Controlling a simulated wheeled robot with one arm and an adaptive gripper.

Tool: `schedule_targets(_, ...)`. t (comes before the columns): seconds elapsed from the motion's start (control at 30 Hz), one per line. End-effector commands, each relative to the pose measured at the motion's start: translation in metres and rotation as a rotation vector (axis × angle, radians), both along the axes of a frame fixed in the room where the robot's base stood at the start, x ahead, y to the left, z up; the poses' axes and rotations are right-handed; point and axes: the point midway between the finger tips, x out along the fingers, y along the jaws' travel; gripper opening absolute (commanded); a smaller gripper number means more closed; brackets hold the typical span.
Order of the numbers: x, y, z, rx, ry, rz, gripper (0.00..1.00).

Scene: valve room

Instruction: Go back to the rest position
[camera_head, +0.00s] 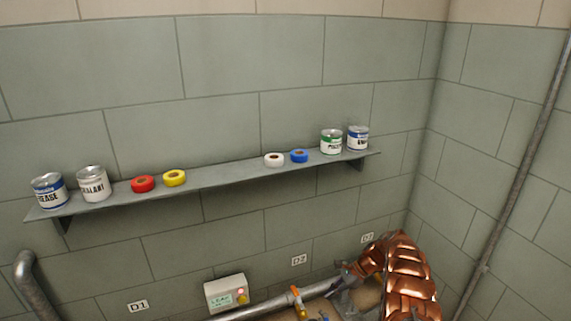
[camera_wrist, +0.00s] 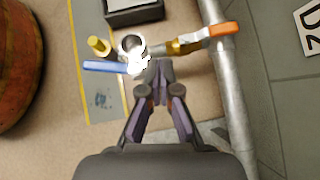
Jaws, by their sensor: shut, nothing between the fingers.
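My gripper (camera_wrist: 158,72) shows in the wrist view with its two dark fingers together and nothing visible between them. Its tips are close to a shiny metal cylinder (camera_wrist: 133,46) and the end of a blue lever (camera_wrist: 104,66); I cannot tell whether they touch. A valve with an orange handle (camera_wrist: 222,30) and a brass fitting (camera_wrist: 187,46) is just right of the tips, on a grey pipe (camera_wrist: 238,112). In the head view the orange handle (camera_head: 296,296) shows at the bottom edge.
A wall shelf (camera_head: 225,177) holds several cans and tape rolls. A vertical pipe (camera_head: 510,190) runs at the right. In the wrist view, a rusty red drum (camera_wrist: 18,65) is left and a dark box (camera_wrist: 135,12) above.

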Motion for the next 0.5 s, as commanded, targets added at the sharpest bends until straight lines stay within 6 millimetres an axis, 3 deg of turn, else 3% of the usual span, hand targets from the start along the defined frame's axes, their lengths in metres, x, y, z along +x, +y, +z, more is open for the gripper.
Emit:
schedule_targets(0.27,0.0,0.002,0.041,-0.001,-0.026,0.03,0.0)
schedule_targets(0.5,-0.004,0.013,0.097,-0.004,-0.064,0.086,0.0)
